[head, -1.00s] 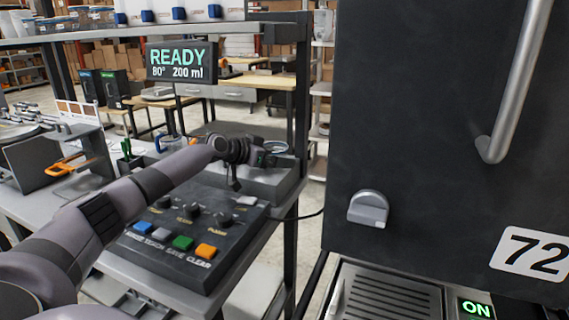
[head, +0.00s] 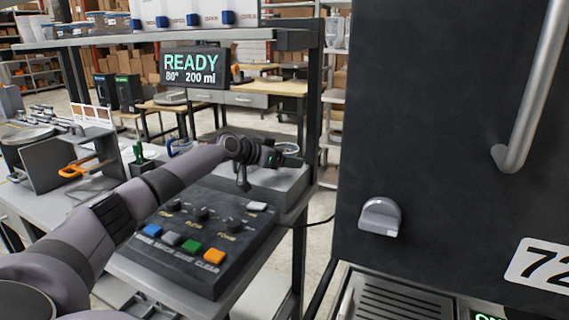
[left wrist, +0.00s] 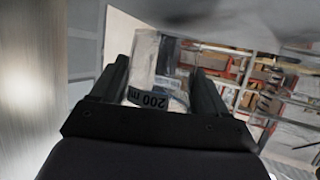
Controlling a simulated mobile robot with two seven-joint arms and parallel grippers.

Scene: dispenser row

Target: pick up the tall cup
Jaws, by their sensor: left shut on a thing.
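My left gripper (head: 290,161) reaches over the grey block behind the button panel in the head view. The cup's full height and base are hidden in that view. In the head view the held cup cannot be made out clearly behind the gripper; a thin pale ring shows just behind it. My right gripper is in neither view.
The button panel (head: 200,235) with knobs and coloured buttons lies below my left arm. A display (head: 190,68) reads "READY 80° 200 ml". A tall dark machine (head: 435,150) with a handle and knob fills the right side. A shelf post stands right of the gripper.

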